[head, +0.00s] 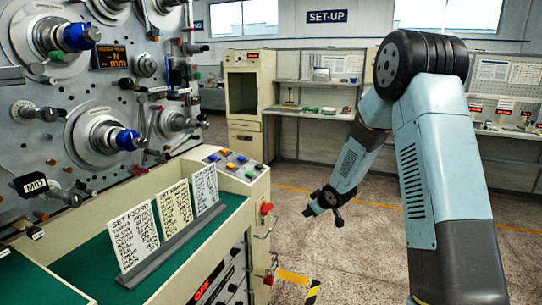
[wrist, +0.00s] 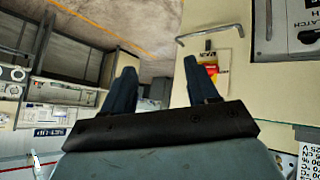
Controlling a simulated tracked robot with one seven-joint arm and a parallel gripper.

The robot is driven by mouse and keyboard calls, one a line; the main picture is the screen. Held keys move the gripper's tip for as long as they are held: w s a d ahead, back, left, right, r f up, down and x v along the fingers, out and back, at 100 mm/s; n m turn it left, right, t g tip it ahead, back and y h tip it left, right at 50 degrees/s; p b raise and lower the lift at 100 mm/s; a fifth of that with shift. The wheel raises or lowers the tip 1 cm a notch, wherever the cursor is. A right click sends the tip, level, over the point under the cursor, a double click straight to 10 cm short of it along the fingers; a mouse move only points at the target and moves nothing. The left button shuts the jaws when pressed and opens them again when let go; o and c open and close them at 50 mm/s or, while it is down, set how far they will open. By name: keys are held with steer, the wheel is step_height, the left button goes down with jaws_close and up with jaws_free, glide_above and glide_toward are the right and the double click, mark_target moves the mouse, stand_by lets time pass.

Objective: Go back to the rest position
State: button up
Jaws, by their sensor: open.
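My gripper (head: 322,205) hangs at the end of my blue-grey arm in the head view, over open floor to the right of the machine's end. In the wrist view my gripper (wrist: 160,75) has its two dark fingers spread apart with nothing between them. The winding machine (head: 100,95) with its blue-capped spindles fills the left of the head view. Its cream cabinet end (wrist: 222,80) shows beyond and right of the fingers in the wrist view. I cannot tell the exact gap between gripper and cabinet.
Three set cards (head: 170,217) stand in a grey holder on the green shelf. A button panel (head: 235,165) and red-marked handles are at the cabinet's end. A cream cabinet (head: 247,98) and benches line the back. The floor (head: 385,250) around the gripper is clear.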

steer(key=s+d+r+m+h, duration=0.2)
steer(key=s+d+r, duration=0.2)
steer(key=s+r, duration=0.55)
steer(key=s+d+r+m+h, duration=0.25)
steer(key=s+r, duration=0.45)
steer(key=r, duration=0.5)
steer(key=s+r+m+g, duration=0.1)
steer(key=s+r+m, duration=0.1)
steer(key=s, duration=1.2)
steer(key=s+d+r+m+g+y, duration=0.1)
steer(key=s+r, duration=0.3)
steer(key=s, duration=0.9)
steer(key=shift+s+r+m+g, duration=0.2)
steer(key=shift+s+m+g, duration=0.2)
steer(key=shift+m, duration=0.15)
steer(key=shift+y, duration=0.25)
